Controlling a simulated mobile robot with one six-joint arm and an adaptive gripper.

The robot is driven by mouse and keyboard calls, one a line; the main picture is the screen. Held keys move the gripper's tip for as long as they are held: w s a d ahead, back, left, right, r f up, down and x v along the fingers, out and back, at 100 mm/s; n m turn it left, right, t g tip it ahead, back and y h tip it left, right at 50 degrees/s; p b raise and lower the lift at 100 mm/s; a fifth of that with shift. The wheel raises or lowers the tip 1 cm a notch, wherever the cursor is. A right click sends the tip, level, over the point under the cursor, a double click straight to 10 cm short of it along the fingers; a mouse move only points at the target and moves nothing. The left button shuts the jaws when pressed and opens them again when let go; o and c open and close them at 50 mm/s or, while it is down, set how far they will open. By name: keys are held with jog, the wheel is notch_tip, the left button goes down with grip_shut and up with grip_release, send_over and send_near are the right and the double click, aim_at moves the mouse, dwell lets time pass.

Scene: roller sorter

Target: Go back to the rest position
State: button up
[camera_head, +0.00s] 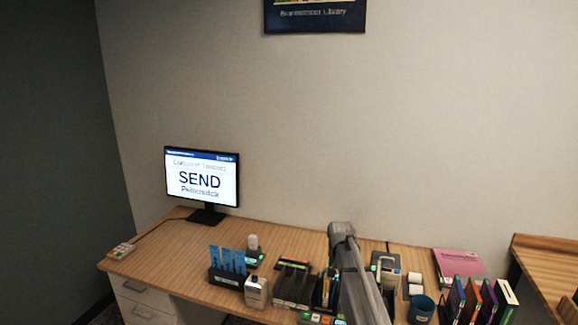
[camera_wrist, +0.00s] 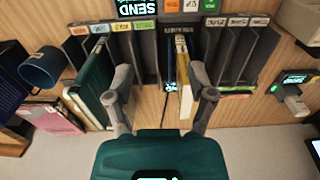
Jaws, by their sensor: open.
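In the wrist view my gripper (camera_wrist: 162,98) is open, its two grey fingers spread over a sorter (camera_wrist: 150,50) with dark upright slots and coloured labels. A thin yellow-edged book (camera_wrist: 184,75) stands in a slot between the fingers, close to the right finger; whether they touch I cannot tell. A dark green book (camera_wrist: 95,85) stands in a slot beside the left finger. Nothing is visibly gripped. In the head view my grey arm crosses the sorter area, and my gripper cannot be made out there.
The desk's left part is mostly clear.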

jog(key=s+f+n+b, duration=0.1)
jog(key=s+f+b, duration=0.2)
jog(key=s, duration=0.6)
jog(key=s+f+n+b, duration=0.1)
jog(key=s+f+b, duration=0.2)
jog(key=s, duration=0.7)
jog(key=s+f+n+b, duration=0.1)
jog(key=s+f+b, duration=0.3)
jog(key=s, duration=0.6)
jog(key=shift+s+d+n, duration=0.15)
jog(key=shift+d+n, duration=0.1)
jog(key=shift+n, duration=0.05)
